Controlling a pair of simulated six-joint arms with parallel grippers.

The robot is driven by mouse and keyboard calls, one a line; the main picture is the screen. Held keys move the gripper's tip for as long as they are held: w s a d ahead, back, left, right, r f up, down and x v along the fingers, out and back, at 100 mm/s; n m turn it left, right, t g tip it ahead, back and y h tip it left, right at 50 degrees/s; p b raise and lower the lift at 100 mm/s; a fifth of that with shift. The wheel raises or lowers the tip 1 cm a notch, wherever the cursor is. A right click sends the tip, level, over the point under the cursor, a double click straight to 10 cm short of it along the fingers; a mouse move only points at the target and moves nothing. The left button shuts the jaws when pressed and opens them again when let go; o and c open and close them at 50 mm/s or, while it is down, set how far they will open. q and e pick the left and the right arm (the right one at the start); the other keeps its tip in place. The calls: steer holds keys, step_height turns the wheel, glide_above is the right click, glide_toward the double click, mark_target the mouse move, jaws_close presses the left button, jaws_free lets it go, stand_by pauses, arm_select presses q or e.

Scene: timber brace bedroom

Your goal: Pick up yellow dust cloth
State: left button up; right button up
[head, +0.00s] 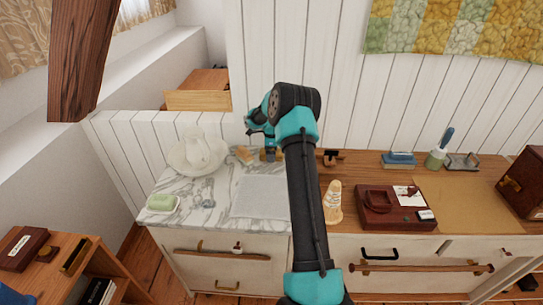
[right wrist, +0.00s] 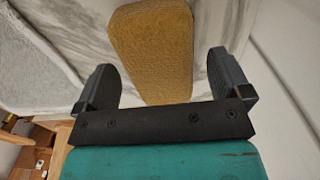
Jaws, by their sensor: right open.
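The yellow dust cloth (right wrist: 152,45) is a folded, ochre, textured pad on the marble surface in the right wrist view. It lies between and ahead of the two dark fingers of my right gripper (right wrist: 162,65), with a gap on each side. The gripper is open and empty. In the head view the cloth is a small tan patch (head: 244,155) on the marble top, right of the white basin. My right gripper (head: 259,142) is beside it at the back of the counter, its fingers hard to make out. My left gripper is not in view.
A white basin with a jug (head: 196,152), a green soap dish (head: 162,203) and a grey mat (head: 261,197) share the marble top (head: 225,180). A tan bottle-like item (head: 333,203) and a red-brown box (head: 395,207) stand right of my arm. A panelled wall is behind.

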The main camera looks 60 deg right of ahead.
steer(key=shift+f, duration=0.4)
steer(key=c, duration=1)
steer(key=shift+r, duration=0.1)
steer(key=shift+r, duration=0.45)
step_height(320, 180, up, 3)
steer(key=shift+f, duration=0.1)
steer(key=s+a, duration=0.3)
steer(key=a, duration=0.1)
steer(key=s+a, duration=0.3)
steer(key=a, duration=0.2)
steer(key=s+a+r, duration=0.1)
steer(key=s+a, duration=0.2)
steer(key=a, duration=0.1)
steer(key=shift+a+r, duration=0.1)
steer(key=shift+a, duration=0.05)
steer(key=shift+w, duration=0.1)
